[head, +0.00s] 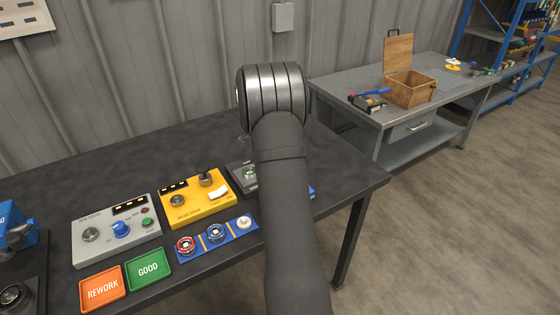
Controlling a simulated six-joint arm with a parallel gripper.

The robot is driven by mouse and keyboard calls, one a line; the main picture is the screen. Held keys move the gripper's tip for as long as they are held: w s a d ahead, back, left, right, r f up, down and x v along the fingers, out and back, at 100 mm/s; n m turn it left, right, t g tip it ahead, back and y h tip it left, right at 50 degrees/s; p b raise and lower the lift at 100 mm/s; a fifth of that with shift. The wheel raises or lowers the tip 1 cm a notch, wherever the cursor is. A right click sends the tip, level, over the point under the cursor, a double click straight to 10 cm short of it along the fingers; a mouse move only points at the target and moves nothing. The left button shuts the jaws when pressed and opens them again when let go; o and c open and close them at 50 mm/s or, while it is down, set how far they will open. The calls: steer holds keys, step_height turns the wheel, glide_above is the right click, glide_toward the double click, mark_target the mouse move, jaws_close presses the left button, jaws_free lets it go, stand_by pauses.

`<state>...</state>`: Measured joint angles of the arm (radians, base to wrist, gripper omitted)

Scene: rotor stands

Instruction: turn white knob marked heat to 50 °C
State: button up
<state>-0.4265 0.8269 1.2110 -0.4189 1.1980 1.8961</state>
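No heat mark can be read, so I cannot tell which part is the white knob. A yellow control box (196,217) carries a grey knob, a dark upright knob or lever and a white part (219,193) at its right. A dark device (240,178) with a green part stands right of it, mostly hidden behind my arm. A small white round piece (244,222) sits on a blue strip (230,233) in front. My gripper is not in view; my arm rises through the middle of the picture and covers what lies behind it.
A grey box (88,252) with a blue knob (121,229) stands left of the yellow one. The dark table (130,183) is bare at the back. A grey bench (345,86) holds an open wooden box (408,91).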

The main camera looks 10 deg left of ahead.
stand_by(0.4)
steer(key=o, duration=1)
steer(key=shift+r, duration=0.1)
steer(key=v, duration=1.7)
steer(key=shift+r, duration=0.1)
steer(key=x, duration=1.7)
